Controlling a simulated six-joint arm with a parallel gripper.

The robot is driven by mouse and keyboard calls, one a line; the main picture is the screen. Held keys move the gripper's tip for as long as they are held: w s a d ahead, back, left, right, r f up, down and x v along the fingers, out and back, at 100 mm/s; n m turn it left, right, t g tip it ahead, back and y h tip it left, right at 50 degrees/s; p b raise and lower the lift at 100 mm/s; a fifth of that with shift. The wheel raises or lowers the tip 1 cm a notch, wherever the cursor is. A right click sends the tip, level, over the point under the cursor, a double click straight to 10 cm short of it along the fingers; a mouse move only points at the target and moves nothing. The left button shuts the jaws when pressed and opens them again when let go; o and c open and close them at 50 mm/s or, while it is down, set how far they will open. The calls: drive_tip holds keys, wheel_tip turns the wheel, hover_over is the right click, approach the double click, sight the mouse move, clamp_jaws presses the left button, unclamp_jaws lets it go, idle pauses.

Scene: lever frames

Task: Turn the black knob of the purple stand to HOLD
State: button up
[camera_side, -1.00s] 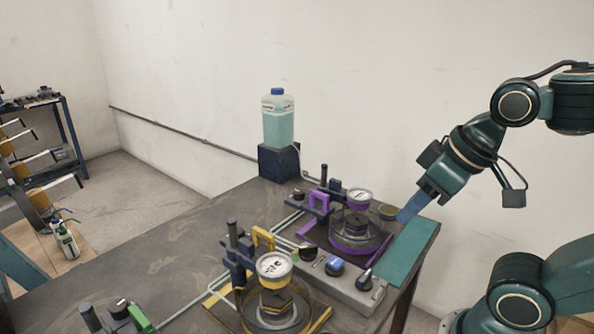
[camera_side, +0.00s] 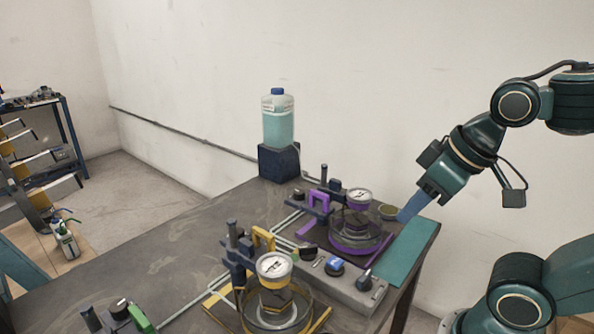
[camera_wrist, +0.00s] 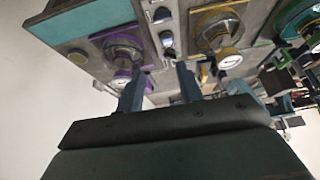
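The purple stand (camera_side: 315,231) is at the right rear of the bench, with a purple clamp, a glass dish and a round gauge. A small black knob (camera_side: 298,194) sits left of the purple clamp; its pointer and the HOLD mark are too small to read. My gripper (camera_side: 408,212) is to the right of the stand, pointing down and left, apart from the knob. In the wrist view its two blue fingers (camera_wrist: 160,76) are spread with nothing held between them. The purple stand (camera_wrist: 104,38) shows beyond them there; its knob is not clear.
A yellow stand (camera_side: 324,320) stands in front of the purple one. A grey control box (camera_side: 350,291) with several knobs and a lever lies beside them. A teal pad (camera_side: 408,252) covers the right edge. A bottle (camera_side: 278,120) stands on a dark block at the back.

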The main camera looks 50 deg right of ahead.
drive_tip(key=shift+c, duration=0.2)
drive_tip(key=w+d+r+n+g, duration=0.1)
drive_tip(key=w+r+n, duration=0.25)
drive_tip(key=w, duration=0.35)
drive_tip(key=w+d+r+n+g, duration=0.2)
drive_tip(key=w+r+n, duration=0.1)
drive_tip(key=w+n, duration=0.3)
drive_tip(key=n+g, duration=0.3)
drive_tip(key=n, duration=0.6)
hover_over(299, 191)
wheel_tip(299, 191, down, 4)
drive_tip(key=shift+f+m, duration=0.2)
drive_tip(key=shift+m, duration=0.05)
wheel_tip(299, 191, down, 14)
drive_tip(key=shift+r, duration=0.1)
